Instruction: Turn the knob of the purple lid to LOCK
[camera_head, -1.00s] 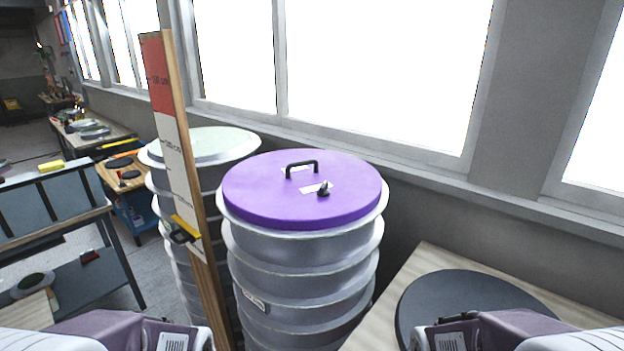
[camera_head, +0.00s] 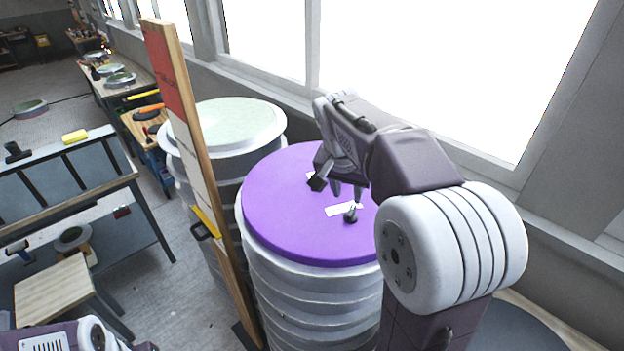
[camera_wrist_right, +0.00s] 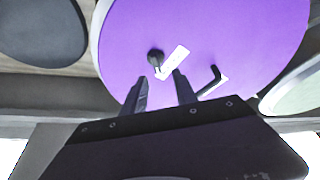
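The purple lid (camera_head: 285,230) lies on a stack of light grey rings in the head view and also shows in the right wrist view (camera_wrist_right: 250,30). Its small dark knob (camera_head: 351,214) stands beside a white label (camera_head: 338,209); the right wrist view shows the knob (camera_wrist_right: 155,57) beyond my fingertips. My right gripper (camera_head: 347,194) hangs over the lid near the knob. Its two fingers (camera_wrist_right: 160,78) are apart, with nothing between them. My left gripper is out of view.
A wooden measuring board (camera_head: 190,130) stands left of the lid's stack. Another ring stack with a pale green top (camera_head: 230,125) is behind it. A dark disc (camera_head: 515,335) lies on a table at lower right. The window wall runs close behind the stacks.

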